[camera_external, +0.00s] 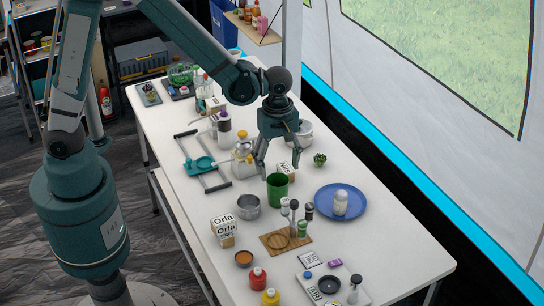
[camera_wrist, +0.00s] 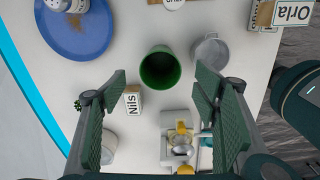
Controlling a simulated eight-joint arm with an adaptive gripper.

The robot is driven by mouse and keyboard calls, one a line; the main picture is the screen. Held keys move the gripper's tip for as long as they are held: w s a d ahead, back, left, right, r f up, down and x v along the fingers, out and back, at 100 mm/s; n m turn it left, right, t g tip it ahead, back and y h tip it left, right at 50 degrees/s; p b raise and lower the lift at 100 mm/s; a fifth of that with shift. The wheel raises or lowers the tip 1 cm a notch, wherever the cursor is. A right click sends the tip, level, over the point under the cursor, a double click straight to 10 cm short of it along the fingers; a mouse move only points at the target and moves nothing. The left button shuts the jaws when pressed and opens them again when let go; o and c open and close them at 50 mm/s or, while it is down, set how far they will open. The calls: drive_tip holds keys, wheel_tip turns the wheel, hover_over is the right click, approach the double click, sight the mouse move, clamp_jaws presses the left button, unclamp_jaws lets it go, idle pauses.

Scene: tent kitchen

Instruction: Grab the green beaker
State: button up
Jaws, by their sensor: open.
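The green beaker (camera_external: 277,190) stands upright on the white table, near the middle, in the external view. In the wrist view the green beaker (camera_wrist: 160,70) shows from above, with its dark open mouth, ahead of and between the fingertips. My gripper (camera_external: 278,170) is above the beaker, pointing down, with its fingers apart and nothing between them. The gripper's fingers (camera_wrist: 162,82) also show spread wide in the wrist view. The fingers do not appear to touch the beaker, though the exact height gap is hard to tell.
A metal pot (camera_external: 248,207) stands just left of the beaker, and a "Nils" box (camera_external: 287,169) is close behind it. A blue plate (camera_external: 342,203) with a white shaker is to the right. A small plant (camera_external: 320,159) stands behind right.

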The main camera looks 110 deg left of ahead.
sight(278, 185)
drive_tip(key=shift+a+f+n, duration=0.3)
drive_tip(key=shift+a+f, duration=0.1)
drive_tip(key=shift+f, duration=0.1)
drive_tip(key=shift+f, duration=1.3)
drive_tip(key=shift+f, duration=0.1)
drive_tip(key=shift+s+d+f+b, duration=0.15)
drive_tip(key=shift+f+b, duration=0.15)
drive_tip(key=shift+f, duration=0.95)
drive_tip(key=shift+w+d+f+b, duration=0.1)
drive_tip(key=shift+f+b, duration=0.15)
drive_tip(key=shift+f, duration=1)
drive_tip(key=c, duration=1)
